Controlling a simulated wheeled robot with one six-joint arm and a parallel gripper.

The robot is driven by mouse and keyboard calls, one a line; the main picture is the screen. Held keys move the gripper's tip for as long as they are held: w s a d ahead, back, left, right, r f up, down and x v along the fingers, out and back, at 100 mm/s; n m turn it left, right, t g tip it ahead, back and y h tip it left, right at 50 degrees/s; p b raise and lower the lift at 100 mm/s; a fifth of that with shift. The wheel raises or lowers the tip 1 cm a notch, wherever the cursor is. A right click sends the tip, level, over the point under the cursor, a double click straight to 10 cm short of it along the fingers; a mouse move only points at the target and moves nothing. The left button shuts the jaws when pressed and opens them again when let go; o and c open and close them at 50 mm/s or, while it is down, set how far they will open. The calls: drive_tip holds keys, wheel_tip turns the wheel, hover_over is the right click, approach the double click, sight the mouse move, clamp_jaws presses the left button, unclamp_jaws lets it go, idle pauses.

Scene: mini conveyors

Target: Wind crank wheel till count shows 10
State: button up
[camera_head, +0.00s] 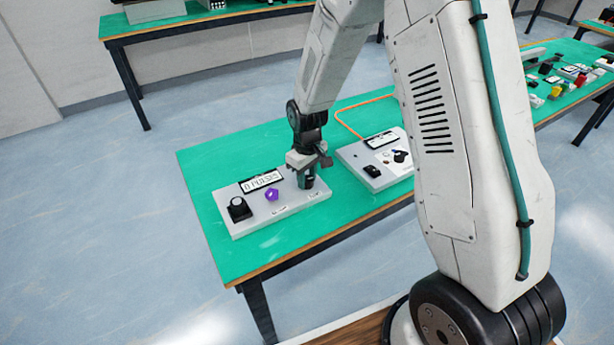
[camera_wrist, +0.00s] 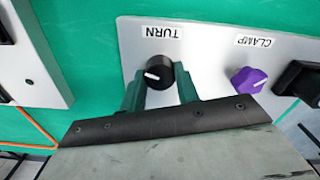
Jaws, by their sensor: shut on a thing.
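A grey control panel (camera_head: 243,221) lies on the green table. Its display (camera_head: 262,181) seems to read "0 PULSES"; the digit is small. In the wrist view a round black knob with a white pointer line (camera_wrist: 155,73) sits beside the label TURN (camera_wrist: 162,32). My gripper (camera_wrist: 159,88) has its two green fingers on either side of this knob and is shut on it. In the head view my gripper (camera_head: 307,184) is at the panel's right end and hides the knob.
A purple knob (camera_head: 272,194), marked CLAMP in the wrist view (camera_wrist: 250,79), and a black control (camera_head: 239,208) are on the same panel. A second panel (camera_head: 352,158) with an orange cable (camera_head: 350,127) stands close on the right. Bare green table (camera_head: 205,165) lies left.

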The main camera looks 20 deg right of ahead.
sight(308, 178)
drive_tip(key=shift+d+m, duration=0.1)
drive_tip(key=shift+m, duration=3.2)
drive_tip(key=o, duration=1)
drive_tip(key=shift+r, duration=0.1)
wheel_tip(308, 178, up, 8)
drive_tip(key=shift+f, duration=0.15)
